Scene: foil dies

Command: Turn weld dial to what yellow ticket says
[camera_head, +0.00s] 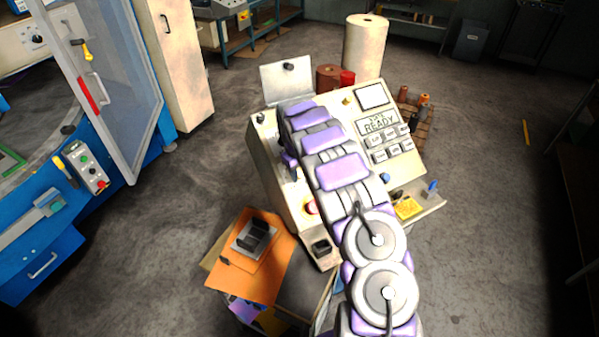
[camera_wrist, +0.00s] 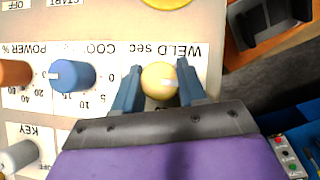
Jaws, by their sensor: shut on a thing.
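The weld dial (camera_wrist: 159,80) is a round cream knob below the upside-down label "WELD sec" in the wrist view. My gripper (camera_wrist: 158,76) has its two blue fingers on either side of the knob and is shut on it. A pale mark shows on the knob's right side. Its scale numbers are hidden by the fingers. In the head view my arm covers the dial and the gripper. A yellow ticket (camera_head: 408,207) lies on a pale tray at the machine's right side. Its writing is too small to read.
A blue COOL knob (camera_wrist: 72,76) and an orange POWER knob (camera_wrist: 14,74) sit left of the weld dial. A key switch (camera_wrist: 20,157) is at lower left. In the head view the cream machine's screen reads READY (camera_head: 379,122). An orange sheet (camera_head: 252,270) lies at lower left.

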